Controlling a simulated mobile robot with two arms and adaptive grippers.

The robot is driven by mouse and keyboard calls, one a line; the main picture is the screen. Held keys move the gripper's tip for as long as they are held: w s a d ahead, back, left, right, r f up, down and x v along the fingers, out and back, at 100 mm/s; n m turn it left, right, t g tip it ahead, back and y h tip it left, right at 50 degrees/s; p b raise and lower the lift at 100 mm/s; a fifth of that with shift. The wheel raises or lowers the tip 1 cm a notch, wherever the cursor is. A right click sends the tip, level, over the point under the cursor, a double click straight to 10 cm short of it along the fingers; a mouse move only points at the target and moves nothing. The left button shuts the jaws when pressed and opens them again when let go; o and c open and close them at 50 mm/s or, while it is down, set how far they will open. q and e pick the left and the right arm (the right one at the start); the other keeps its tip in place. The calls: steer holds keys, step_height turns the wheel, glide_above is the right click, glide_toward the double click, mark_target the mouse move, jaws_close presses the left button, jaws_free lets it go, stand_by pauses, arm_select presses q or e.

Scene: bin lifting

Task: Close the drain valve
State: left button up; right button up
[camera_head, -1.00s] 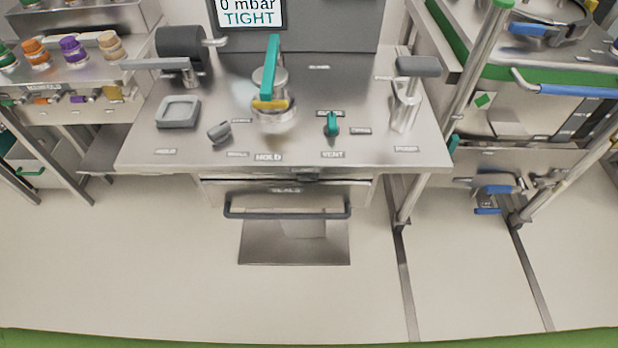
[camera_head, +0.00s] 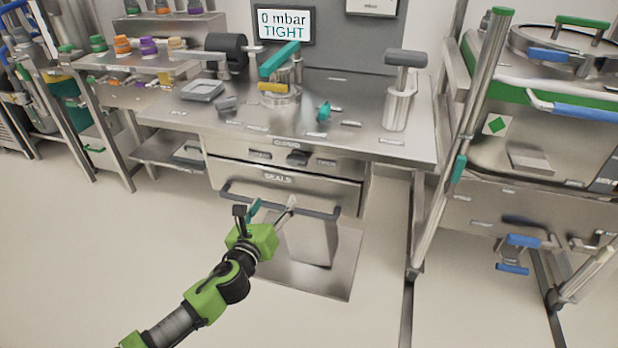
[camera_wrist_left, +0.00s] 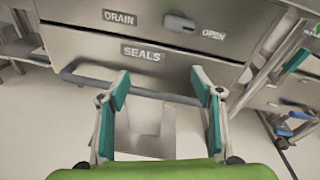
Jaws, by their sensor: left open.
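The drain valve's dark grey handle (camera_head: 297,158) is on the front panel of the steel bench, above the drawer. It lies roughly sideways between a DRAIN label on its left and an OPEN label on its right, under a CLOSED label. The handle also shows at the top of the left wrist view (camera_wrist_left: 181,22). My left gripper (camera_head: 267,207) is open and empty, in front of the SEALS drawer and below the valve handle. In the left wrist view its teal-padded fingers (camera_wrist_left: 160,82) are spread apart, with the drawer bar beyond them. My right gripper is not in view.
The drawer's dark bar (camera_head: 280,200) juts out below the valve. A screen (camera_head: 279,24) reads 0 mbar TIGHT. A steel frame with a green-edged vessel (camera_head: 570,110) stands on the right, a rack of coloured knobs (camera_head: 147,46) on the left. The floor in front is clear.

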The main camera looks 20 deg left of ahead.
mark_target(295, 161)
arm_select(q)
step_height(295, 161, up, 5)
steer(key=w+d+m+t+b, duration=0.1)
steer(key=d+m+t, duration=0.1)
steer(key=m, duration=0.2)
steer(key=shift+h, duration=0.4)
steer(key=w+b, duration=0.2)
steer(key=w, duration=1)
steer(key=shift+d, duration=0.15)
steer(key=shift+w, duration=0.6)
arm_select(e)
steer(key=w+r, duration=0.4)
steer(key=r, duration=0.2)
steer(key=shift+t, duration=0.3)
arm_select(q)
steer(key=c, duration=1.1)
